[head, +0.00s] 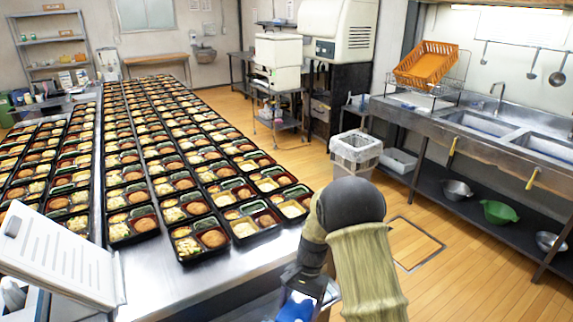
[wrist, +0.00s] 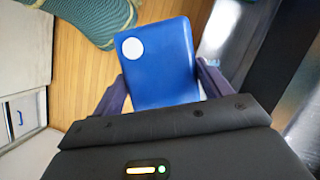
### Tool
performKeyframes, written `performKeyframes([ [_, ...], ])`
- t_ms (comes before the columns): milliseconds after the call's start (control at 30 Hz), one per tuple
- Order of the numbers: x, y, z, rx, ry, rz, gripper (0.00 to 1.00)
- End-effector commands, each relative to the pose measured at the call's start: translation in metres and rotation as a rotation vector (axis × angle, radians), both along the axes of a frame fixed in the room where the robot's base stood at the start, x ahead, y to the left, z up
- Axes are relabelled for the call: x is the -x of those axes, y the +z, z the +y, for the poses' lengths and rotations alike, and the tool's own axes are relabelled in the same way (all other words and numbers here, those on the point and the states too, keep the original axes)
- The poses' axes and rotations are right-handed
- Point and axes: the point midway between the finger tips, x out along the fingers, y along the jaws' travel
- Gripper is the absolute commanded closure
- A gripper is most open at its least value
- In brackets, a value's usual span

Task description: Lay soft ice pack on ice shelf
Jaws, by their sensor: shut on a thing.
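The soft ice pack (wrist: 160,65) is a flat blue pad with a white round spot. In the wrist view it sits between the fingers of my gripper (wrist: 160,95), which is shut on it. The ice pack also shows as a blue patch (head: 296,309) at the bottom edge of the head view, partly hidden by my gripper (head: 308,287) and cut off by the frame. I hold it beside the near right end of the metal table. I cannot make out the ice shelf in either view.
The long metal table (head: 190,287) carries many filled black bento trays. A white slatted panel (head: 62,258) stands at the near left. A lined bin (head: 355,153) stands before the sink counter (head: 415,108) at right. Wooden floor (head: 440,245) is open between table and counter.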

Motion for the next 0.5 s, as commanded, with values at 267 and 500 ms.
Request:
performKeyframes([
  [267,-0.004,-0.049,-0.088,0.000,0.357,0.005,0.55],
  [500,0.000,-0.073,-0.120,-0.001,0.511,-0.001,0.55],
])
